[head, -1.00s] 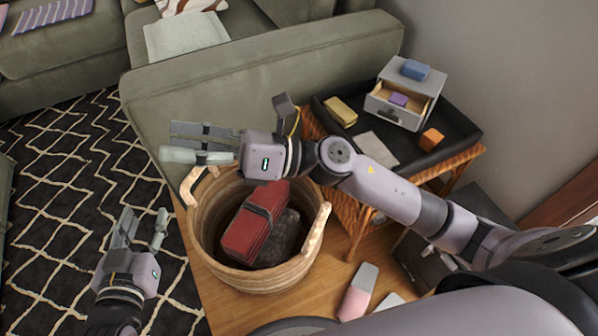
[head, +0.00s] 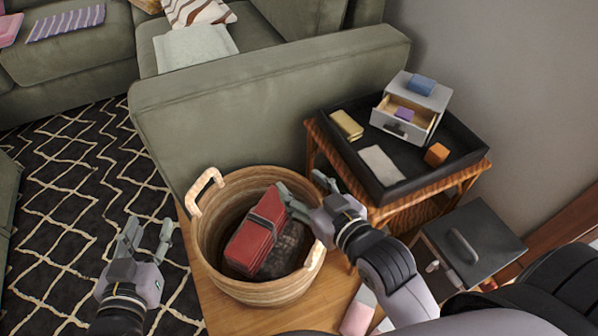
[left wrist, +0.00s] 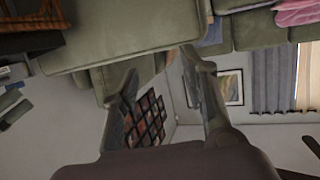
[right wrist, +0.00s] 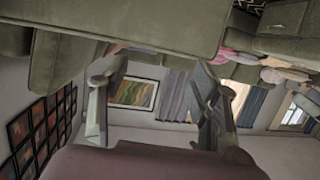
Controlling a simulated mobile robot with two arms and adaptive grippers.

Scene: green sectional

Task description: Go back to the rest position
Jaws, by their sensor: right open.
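My left gripper (head: 146,238) is over the black patterned rug at the lower left of the head view. Its fingers are apart and nothing is between them, also in the left wrist view (left wrist: 160,75). My right gripper (head: 305,192) is at the right rim of the wicker basket (head: 210,262) in the head view. It is open, and the right wrist view shows an empty gap between its fingers (right wrist: 158,85). In the head view one of its fingertips overlaps the edge of the red bundle in the basket; I cannot tell if they touch.
A red strapped bundle (head: 252,240) lies in the basket. A side table (head: 400,208) holds a black tray (head: 400,190) with a small drawer box (head: 412,108) and blocks. A grey cabinet (head: 475,240) stands at the right. The green sofa (head: 270,95) is behind the basket.

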